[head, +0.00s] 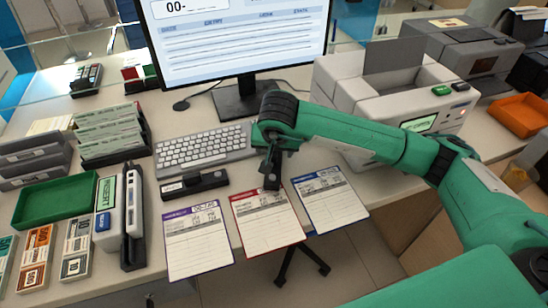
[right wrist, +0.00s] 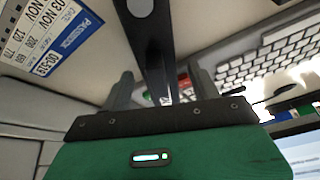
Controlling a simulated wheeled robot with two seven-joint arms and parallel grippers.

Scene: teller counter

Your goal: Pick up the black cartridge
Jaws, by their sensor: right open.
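The black cartridge (head: 195,185) lies on the counter just in front of the keyboard, with a small pale label on its front. My right gripper (head: 271,178) points down to the right of the cartridge, above the top of the red-headed sheet, apart from the cartridge. In the right wrist view my right gripper (right wrist: 163,88) is open, with its two grey fingers spread. A dark bar runs through the middle of that view; I cannot tell what it is. My left gripper is not in view.
The keyboard (head: 205,148) lies behind the cartridge, under the monitor (head: 235,40). Several printed sheets lie along the front edge, including a blue-headed one (head: 330,200). A green tray (head: 55,200) and upright devices stand left. A printer (head: 390,90) stands right.

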